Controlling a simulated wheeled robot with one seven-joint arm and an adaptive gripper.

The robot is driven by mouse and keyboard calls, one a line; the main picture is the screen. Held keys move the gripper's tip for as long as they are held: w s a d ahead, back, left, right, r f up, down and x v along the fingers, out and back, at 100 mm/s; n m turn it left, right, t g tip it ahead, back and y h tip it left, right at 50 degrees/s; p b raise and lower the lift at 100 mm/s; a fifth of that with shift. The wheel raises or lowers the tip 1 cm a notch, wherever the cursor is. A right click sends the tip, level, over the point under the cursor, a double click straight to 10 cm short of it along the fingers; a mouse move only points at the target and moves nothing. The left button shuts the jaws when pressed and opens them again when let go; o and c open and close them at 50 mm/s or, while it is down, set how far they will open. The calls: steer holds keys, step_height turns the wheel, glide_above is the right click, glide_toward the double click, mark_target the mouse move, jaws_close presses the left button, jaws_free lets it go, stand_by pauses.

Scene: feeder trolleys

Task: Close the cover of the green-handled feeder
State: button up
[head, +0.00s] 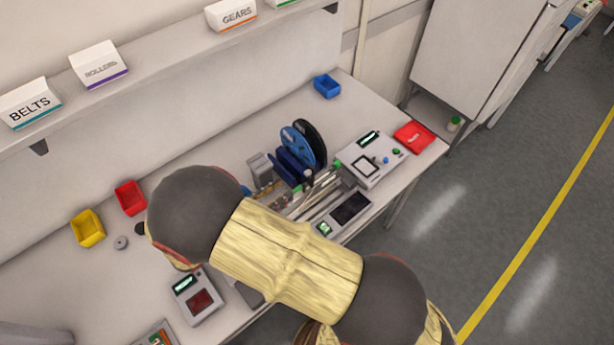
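Several slim metallic feeders (318,196) lie side by side on the bench, partly hidden behind my arm. Small green parts show at their far ends; I cannot tell which one is the green handle of the feeder in question. The state of its cover cannot be made out at this size. Blue and black reels (302,146) stand upright behind the feeders. My arm crosses the middle of the view in front of the bench. My gripper does not show; it is hidden or out of frame.
A white device with a screen (366,160) and a red tray (414,137) are right of the feeders. A blue bin (327,86) stands behind. Yellow (88,229) and red (131,198) bins and a grey device (196,299) are left. The floor at right is clear.

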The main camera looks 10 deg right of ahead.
mark_target(305, 175)
steer(key=shift+x, duration=3.8)
steer(key=c, duration=0.3)
steer(key=c, duration=0.4)
jaws_close()
